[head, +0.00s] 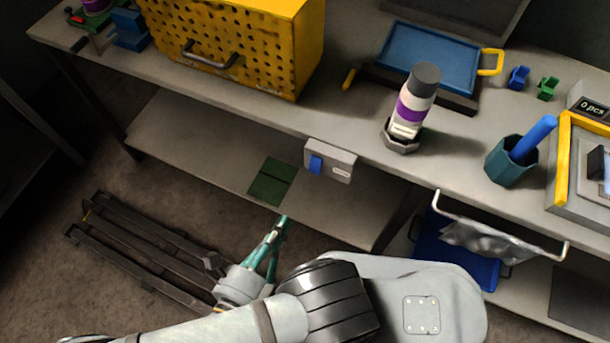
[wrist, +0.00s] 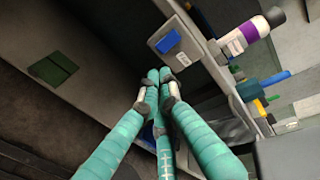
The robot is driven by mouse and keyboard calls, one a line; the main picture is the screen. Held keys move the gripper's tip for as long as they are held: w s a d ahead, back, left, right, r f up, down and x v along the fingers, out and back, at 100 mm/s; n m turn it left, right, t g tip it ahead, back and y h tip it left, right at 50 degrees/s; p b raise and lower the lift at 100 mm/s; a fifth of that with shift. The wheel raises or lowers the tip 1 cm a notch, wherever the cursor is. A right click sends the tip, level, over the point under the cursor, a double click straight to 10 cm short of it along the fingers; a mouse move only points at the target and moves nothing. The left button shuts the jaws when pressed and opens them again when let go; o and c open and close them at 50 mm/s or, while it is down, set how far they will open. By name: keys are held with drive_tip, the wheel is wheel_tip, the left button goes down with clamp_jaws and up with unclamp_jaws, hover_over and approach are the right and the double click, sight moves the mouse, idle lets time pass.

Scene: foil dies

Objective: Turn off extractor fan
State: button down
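A small grey switch box (head: 330,161) is mounted on the front edge of the bench. It has a blue rocker (head: 315,164) on its left part and a pale label on its right. The box also shows in the wrist view (wrist: 184,57), with its blue rocker (wrist: 168,43) towards the upper left. My gripper (head: 283,220) has teal fingers whose tips come together, with nothing seen between them. In the head view it is below and left of the switch box, apart from it. In the wrist view the fingertips (wrist: 159,76) appear just below the box. I cannot identify an extractor fan for certain.
A yellow perforated box (head: 240,45) with a handle stands on the bench (head: 350,110). A purple-banded bottle (head: 415,105), a blue tray (head: 430,55) and a teal cup (head: 510,165) are to the right. A lower shelf (head: 205,165) runs beneath. Dark rails (head: 145,250) lie on the floor.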

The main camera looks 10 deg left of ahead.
drive_tip(key=shift+w, duration=0.1)
drive_tip(key=p+x, duration=0.2)
drive_tip(key=x, duration=1.1)
drive_tip(key=shift+w+d+f, duration=0.15)
drive_tip(key=shift+w+d, duration=0.05)
drive_tip(key=shift+w, duration=0.15)
drive_tip(key=w+t+b, duration=0.1)
drive_tip(key=b, duration=0.2)
drive_tip(key=shift+f, duration=0.3)
drive_tip(key=b, duration=0.3)
approach(312, 172)
drive_tip(key=s+a+f, duration=0.2)
drive_tip(key=s+f, duration=0.2)
drive_tip(key=s, duration=0.1)
drive_tip(key=shift+s, duration=0.4)
drive_tip(key=shift+f, duration=0.1)
